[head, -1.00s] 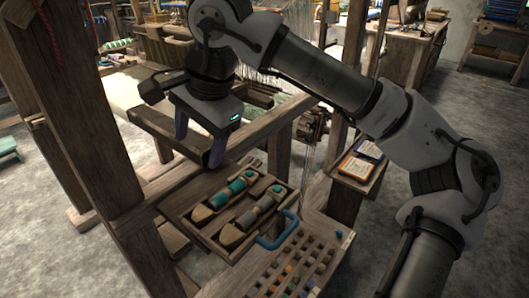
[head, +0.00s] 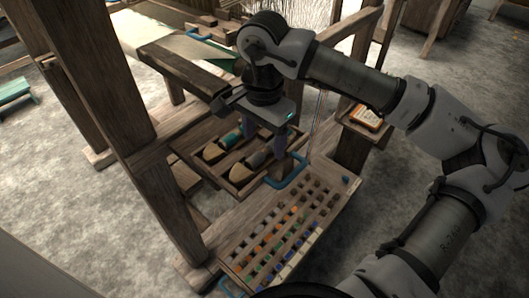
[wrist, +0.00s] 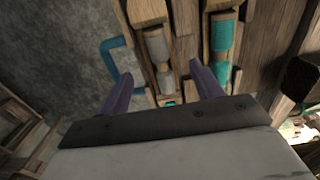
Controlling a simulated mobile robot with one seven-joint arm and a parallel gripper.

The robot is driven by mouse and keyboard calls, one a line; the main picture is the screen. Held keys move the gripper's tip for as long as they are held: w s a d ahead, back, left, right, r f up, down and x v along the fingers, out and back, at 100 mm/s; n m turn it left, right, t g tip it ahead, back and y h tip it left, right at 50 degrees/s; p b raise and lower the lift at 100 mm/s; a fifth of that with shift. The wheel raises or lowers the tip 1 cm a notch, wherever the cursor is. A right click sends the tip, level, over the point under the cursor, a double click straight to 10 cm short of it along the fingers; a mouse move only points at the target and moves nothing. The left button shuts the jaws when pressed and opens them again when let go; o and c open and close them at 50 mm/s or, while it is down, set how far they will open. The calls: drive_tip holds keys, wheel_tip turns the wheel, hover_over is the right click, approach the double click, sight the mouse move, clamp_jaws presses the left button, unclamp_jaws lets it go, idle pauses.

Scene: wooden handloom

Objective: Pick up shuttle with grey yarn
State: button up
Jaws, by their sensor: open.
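The shuttle with grey yarn (head: 257,158) lies in a wooden tray (head: 236,184), beside a shuttle with teal yarn (head: 231,139). My gripper (head: 291,148) is open and points down over the tray's right end, close to the blue handle. In the wrist view my gripper (wrist: 161,70) has its two purple fingers spread, with the grey yarn (wrist: 157,46) just ahead between their tips. The teal yarn (wrist: 222,36) is to the right of the right finger. Nothing is held. The right ends of the shuttles are partly hidden by my gripper in the head view.
A blue handle (head: 283,180) is on the tray's near right side. A slotted board of colored bobbins (head: 285,235) lies in front. A thick loom post (head: 100,75) stands left, and a wooden beam (head: 180,70) runs behind the gripper.

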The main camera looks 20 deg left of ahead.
sight(264, 150)
drive_tip(key=shift+w+f+p, duration=0.15)
drive_tip(key=shift+f+p, duration=0.2)
drive_tip(key=shift+f, duration=1.6)
drive_tip(key=c, duration=1.1)
